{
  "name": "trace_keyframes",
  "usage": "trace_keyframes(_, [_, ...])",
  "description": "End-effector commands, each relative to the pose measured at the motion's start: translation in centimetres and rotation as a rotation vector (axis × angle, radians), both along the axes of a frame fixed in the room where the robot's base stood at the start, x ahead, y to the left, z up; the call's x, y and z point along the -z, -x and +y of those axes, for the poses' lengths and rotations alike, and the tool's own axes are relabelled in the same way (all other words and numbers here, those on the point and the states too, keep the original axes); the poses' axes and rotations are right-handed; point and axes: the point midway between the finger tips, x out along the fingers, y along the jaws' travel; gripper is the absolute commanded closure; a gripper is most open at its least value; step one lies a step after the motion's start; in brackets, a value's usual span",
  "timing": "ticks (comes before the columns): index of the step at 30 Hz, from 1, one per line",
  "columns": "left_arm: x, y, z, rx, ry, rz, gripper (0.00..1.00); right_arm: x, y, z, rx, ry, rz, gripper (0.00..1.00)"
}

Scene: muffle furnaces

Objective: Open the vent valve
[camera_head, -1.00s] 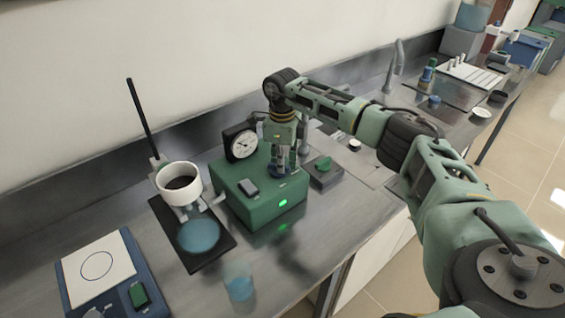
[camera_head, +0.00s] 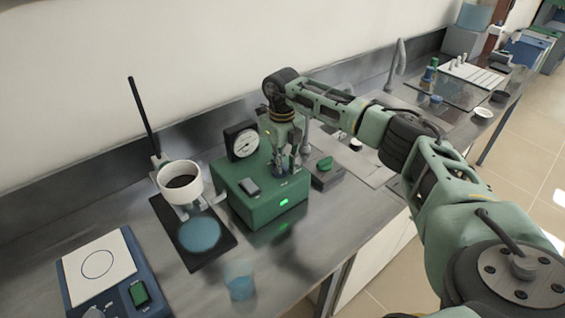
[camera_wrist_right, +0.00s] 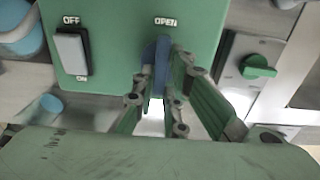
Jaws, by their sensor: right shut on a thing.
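The green box (camera_head: 258,199) on the bench carries a round gauge (camera_head: 244,142), a grey switch and a lit green indicator. In the right wrist view its top (camera_wrist_right: 112,18) shows the word OPEN above a blue valve handle (camera_wrist_right: 161,62). The handle lies roughly in line with that label. My right gripper (camera_head: 283,168) reaches down onto the box top, and its fingers (camera_wrist_right: 160,82) are shut on the handle from both sides. The fingers hide part of the handle. My left gripper is not in view.
A grey OFF/ON switch (camera_wrist_right: 72,52) sits left of the handle. A small grey box with a green knob (camera_head: 325,164) stands close to the right. A ring stand holding a white cup (camera_head: 180,181) is at the left. A beaker (camera_head: 239,281) stands near the front edge.

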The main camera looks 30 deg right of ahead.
Motion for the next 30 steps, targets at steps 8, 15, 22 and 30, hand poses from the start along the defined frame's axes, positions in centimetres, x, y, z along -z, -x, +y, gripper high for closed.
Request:
trace_keyframes(8, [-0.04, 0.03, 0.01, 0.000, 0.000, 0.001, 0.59, -0.41, -0.29, -0.10, 0.014, 0.000, -0.011, 1.00])
trace_keyframes(15, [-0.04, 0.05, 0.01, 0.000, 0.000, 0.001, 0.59, -0.40, -0.30, -0.10, 0.013, 0.000, -0.011, 0.82])
trace_keyframes(22, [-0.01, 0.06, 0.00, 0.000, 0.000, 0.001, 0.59, -0.20, -0.15, -0.04, 0.010, 0.000, -0.006, 0.70])
trace_keyframes(30, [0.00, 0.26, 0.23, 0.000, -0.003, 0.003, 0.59, -0.41, -0.11, 0.00, 0.009, 0.000, -0.004, 0.70])
